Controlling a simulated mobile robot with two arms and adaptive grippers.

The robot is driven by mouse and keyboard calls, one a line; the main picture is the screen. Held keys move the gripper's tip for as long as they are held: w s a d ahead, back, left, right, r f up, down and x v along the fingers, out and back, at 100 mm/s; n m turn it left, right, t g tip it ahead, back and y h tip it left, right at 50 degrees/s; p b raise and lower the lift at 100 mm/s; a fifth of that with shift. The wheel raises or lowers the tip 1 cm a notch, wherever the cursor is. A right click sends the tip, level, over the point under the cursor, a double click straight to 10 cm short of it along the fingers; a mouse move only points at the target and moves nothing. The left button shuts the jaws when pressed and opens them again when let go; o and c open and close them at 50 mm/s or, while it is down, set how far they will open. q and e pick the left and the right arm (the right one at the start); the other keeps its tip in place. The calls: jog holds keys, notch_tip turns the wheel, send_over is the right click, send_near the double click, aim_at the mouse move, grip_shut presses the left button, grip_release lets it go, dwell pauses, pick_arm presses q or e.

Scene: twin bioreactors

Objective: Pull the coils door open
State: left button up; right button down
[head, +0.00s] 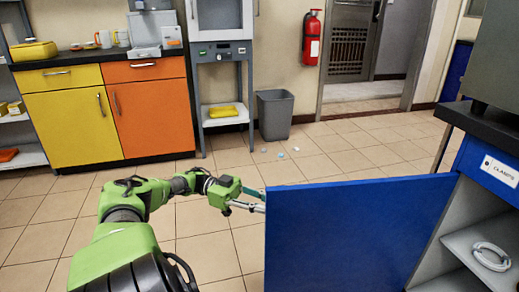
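The blue cabinet door (355,238) stands swung out from the cabinet at the right, its flat face filling the lower middle of the head view. The open cabinet shows a shelf (457,243) with a pale coiled ring (490,257) on it. No coils label is visible. My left gripper (260,200) is at the door's left edge, on its far side. Its fingertips are partly hidden by the door, so I cannot tell whether they grip or touch anything. My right gripper is not in view.
A drawer labelled CLAMPS (492,172) is above the open compartment, under a dark worktop (485,122). A grey bin (274,115) and yellow and orange cupboards (72,127) stand at the back. The tiled floor (330,150) beyond the door is mostly clear, with small scraps.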

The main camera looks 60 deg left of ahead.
pick_arm(q)
jog(key=shift+v, duration=2.05)
